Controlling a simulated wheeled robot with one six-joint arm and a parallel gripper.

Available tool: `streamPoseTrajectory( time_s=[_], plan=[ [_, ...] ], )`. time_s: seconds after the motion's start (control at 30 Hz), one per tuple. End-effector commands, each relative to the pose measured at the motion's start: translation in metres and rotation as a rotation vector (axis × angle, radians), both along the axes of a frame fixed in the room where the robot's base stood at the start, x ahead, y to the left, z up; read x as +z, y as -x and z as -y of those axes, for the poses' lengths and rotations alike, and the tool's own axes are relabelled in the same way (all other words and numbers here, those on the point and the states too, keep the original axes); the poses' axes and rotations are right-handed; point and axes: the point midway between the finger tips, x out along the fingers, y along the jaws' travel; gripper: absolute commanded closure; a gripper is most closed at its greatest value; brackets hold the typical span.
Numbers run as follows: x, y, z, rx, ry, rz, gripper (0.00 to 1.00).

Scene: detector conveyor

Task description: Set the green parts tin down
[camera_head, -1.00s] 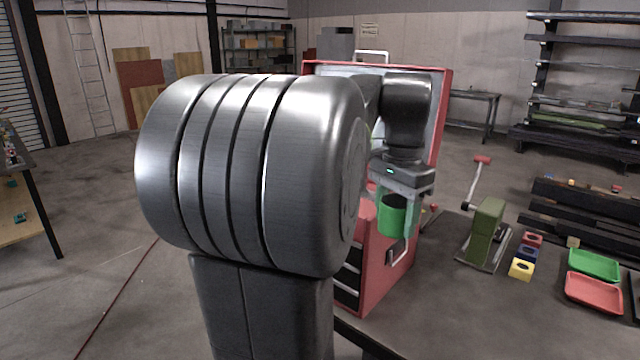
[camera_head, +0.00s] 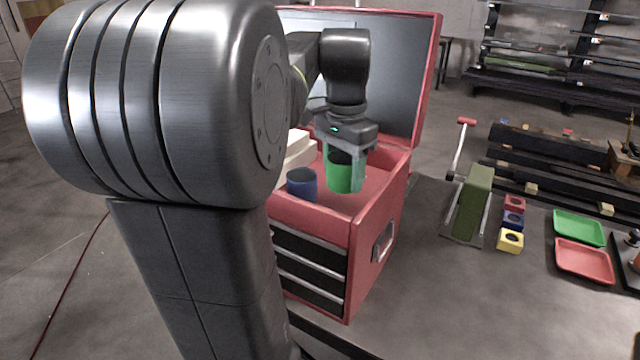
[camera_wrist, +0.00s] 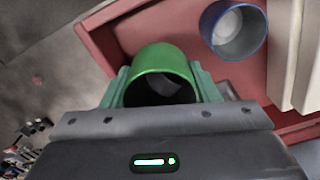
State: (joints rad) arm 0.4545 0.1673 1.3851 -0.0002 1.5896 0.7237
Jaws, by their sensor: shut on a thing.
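The green parts tin (camera_head: 340,177) is upright between the fingers of my gripper (camera_head: 345,172), which is shut on it. In the head view it is over the open top of the red tool chest (camera_head: 312,215). I cannot tell whether its base touches the chest's top tray. In the wrist view the green tin (camera_wrist: 162,62) shows its round open mouth between the two green fingertips (camera_wrist: 160,88). A blue tin (camera_head: 302,184) stands in the chest top to the left of the green tin, apart from it; it also shows in the wrist view (camera_wrist: 234,32).
Pale blocks (camera_head: 298,150) lie in the chest behind the blue tin. The chest's raised lid (camera_head: 428,75) stands behind my gripper. On the bench to the right are a green lever press (camera_head: 472,205), small coloured blocks (camera_head: 510,241), a green tray (camera_head: 579,228) and a red tray (camera_head: 584,261).

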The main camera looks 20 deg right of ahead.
Motion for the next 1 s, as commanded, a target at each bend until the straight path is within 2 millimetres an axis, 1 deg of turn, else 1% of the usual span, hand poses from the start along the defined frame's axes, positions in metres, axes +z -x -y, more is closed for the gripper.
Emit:
streamPoseTrajectory(
  time_s=[0.03,0.1,0.27,0.4,0.47,0.53,0.77,0.9,0.93,0.97,1.0],
  plan=[
    [-0.009,0.001,0.0,0.0,-0.001,-0.003,0.69],
    [-0.019,0.001,0.0,0.0,-0.001,-0.001,0.69],
    [-0.034,0.0,0.0,0.0,-0.001,-0.001,0.69],
    [-0.054,0.0,0.0,0.0,-0.001,-0.003,0.69],
    [-0.06,0.0,0.0,0.0,-0.001,-0.001,0.69],
    [-0.064,0.0,0.0,0.0,0.0,0.0,0.69],
    [-0.065,0.0,0.0,0.0,0.001,0.001,0.69],
    [-0.069,0.0,0.0,0.0,0.001,0.0,0.69],
    [-0.068,0.0,0.0,0.0,0.001,0.001,0.39],
    [-0.068,0.0,0.0,0.0,0.001,0.0,0.36],
    [-0.068,0.0,0.0,0.0,0.0,0.0,0.36]
  ],
)
